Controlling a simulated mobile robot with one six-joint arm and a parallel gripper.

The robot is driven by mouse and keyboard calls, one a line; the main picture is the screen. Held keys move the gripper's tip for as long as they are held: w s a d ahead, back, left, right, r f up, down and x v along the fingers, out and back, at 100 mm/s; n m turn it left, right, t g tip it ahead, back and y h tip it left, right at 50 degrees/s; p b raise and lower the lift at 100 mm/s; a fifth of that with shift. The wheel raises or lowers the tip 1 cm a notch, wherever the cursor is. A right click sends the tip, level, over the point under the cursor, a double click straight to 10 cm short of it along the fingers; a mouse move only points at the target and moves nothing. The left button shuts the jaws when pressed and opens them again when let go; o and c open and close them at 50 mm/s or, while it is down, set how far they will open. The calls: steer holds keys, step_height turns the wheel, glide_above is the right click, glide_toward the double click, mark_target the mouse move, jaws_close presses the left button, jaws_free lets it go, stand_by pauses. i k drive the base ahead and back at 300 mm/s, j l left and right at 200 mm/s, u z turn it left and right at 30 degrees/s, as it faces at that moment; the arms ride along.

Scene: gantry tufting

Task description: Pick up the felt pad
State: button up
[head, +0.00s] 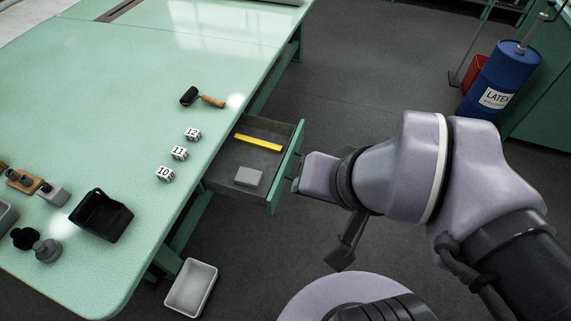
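A light grey block (249,177), which looks like the felt pad, lies in the open drawer (227,160) near its front right corner. The drawer sticks out from under the green table's right side. My gripper (297,183) is just outside the drawer's green front, at about the middle of that panel. Its fingertips are small and dark here, and I cannot tell whether they are open or hold the drawer's handle. The pad is inside the drawer, apart from the gripper, with the front panel between them.
A yellow bar (258,142) lies at the back of the drawer. On the table (110,130) are a roller (203,98), number blocks (179,153) and a black tray (101,215). A white bin (191,288) stands on the floor below. A blue latex drum (502,80) stands far right.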

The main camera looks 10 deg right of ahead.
mark_target(245, 177)
steer(key=u, duration=1.55)
steer(key=z, duration=1.05)
steer(key=i+j+z, duration=0.2)
steer(key=i+z, duration=0.2)
steer(key=i+j+z, duration=0.3)
steer(key=z, duration=0.15)
steer(key=i, duration=0.05)
